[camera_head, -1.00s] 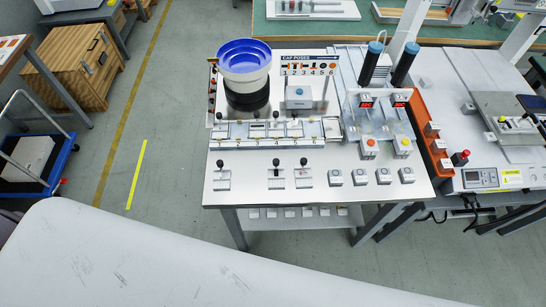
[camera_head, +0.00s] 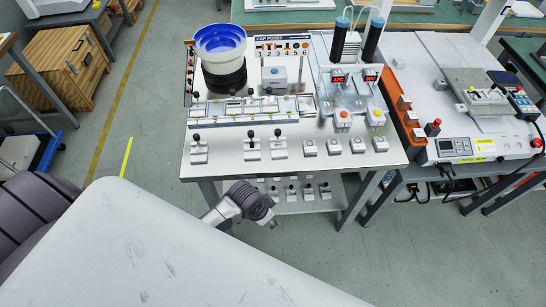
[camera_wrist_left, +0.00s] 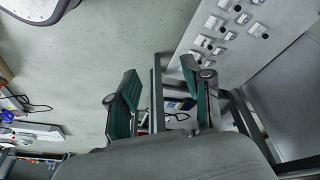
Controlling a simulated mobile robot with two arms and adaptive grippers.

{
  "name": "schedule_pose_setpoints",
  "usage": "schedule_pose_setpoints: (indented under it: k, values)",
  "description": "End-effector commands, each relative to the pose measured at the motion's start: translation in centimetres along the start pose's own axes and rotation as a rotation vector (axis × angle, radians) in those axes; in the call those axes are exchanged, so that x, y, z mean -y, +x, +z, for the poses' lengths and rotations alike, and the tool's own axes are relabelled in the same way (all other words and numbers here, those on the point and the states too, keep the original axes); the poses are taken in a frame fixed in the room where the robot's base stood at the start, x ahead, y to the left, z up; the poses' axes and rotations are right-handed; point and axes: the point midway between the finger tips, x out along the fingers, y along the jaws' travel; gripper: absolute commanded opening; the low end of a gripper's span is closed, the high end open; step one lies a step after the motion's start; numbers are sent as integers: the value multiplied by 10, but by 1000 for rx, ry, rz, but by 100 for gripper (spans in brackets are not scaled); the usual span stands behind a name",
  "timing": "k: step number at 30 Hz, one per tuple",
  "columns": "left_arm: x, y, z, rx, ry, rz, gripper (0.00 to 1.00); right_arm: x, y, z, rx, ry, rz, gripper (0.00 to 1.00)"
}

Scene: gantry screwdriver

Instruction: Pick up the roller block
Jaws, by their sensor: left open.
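I cannot tell for sure which item is the roller block. Small grey-white blocks with round tops stand along the front of the white workbench (camera_head: 230,168), such as a block with a black knob (camera_head: 199,149) and a block with a round button (camera_head: 309,148). Other small blocks sit in the orange tray (camera_head: 388,104). My left gripper (camera_wrist_left: 160,70) shows two green-padded fingers, wide apart with nothing between them. It is at the bench's front, apart from the blocks. My right gripper is out of view.
A blue bowl feeder (camera_head: 221,45) stands at the bench's back left. Two black cylinders (camera_head: 373,40) rise at the back right. A lower shelf (camera_head: 310,205) under the bench holds several small items. A second bench (camera_head: 440,75) stands to the right.

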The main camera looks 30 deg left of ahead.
Motion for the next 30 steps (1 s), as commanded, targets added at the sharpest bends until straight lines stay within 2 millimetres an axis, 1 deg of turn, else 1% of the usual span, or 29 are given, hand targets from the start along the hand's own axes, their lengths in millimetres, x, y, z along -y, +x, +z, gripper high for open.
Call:
schedule_pose_setpoints:
  k: [1,3,6,9,12,14,17,20,21,23,24,27,30]
  values:
    - [10,-14,-30,-22,59,1,50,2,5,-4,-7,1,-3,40]
    - [11,-34,-55,-26,134,22,50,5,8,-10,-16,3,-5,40]
    - [11,-62,-81,-19,244,45,50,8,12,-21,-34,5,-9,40]
    - [11,-91,-98,-1,356,60,50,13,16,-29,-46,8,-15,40]
    - [14,-118,-109,32,466,67,50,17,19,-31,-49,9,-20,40]
    - [28,-123,-117,56,493,64,50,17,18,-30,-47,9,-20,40]
    - [54,-139,-132,99,550,54,50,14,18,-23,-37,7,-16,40]
    - [90,-164,-146,156,594,42,50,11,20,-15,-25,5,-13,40]
    - [106,-177,-151,179,607,37,50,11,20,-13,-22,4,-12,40]
    - [129,-198,-158,211,616,33,50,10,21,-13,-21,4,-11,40]
    - [144,-212,-160,231,616,32,50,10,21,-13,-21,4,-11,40]
    - [172,-244,-164,262,611,38,50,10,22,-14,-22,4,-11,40]
    - [188,-264,-165,277,602,47,50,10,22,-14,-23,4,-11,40]
